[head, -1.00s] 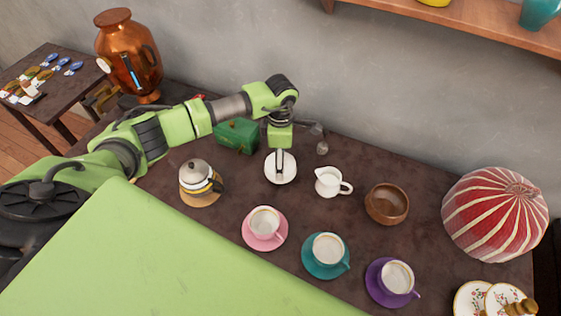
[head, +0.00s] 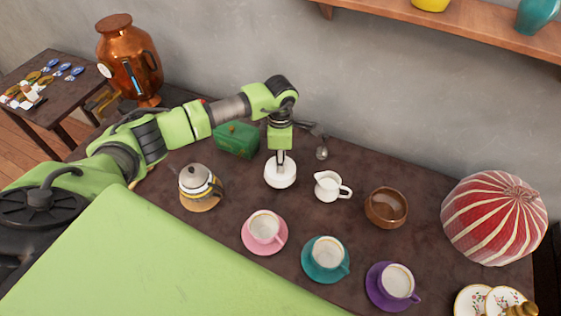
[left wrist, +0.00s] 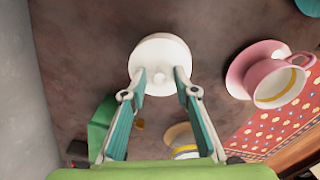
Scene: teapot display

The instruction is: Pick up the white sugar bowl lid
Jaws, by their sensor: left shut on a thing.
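The white sugar bowl lid (left wrist: 159,58) shows from above in the left wrist view as a round white disc with a small knob. In the head view the white sugar bowl and lid (head: 280,176) stand together in the middle of the table. I cannot tell whether the lid is apart from the bowl. My left gripper (head: 281,163) points straight down over it. In the left wrist view its two fingers (left wrist: 160,78) are on either side of the knob, shut on the lid. My right gripper is in neither view.
A teapot (head: 196,184) stands left, a green box (head: 237,140) behind left, and a white creamer (head: 327,187) and brown bowl (head: 386,208) right. A pink cup (head: 264,227), a teal cup (head: 327,252) and a purple cup (head: 397,280) stand in front.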

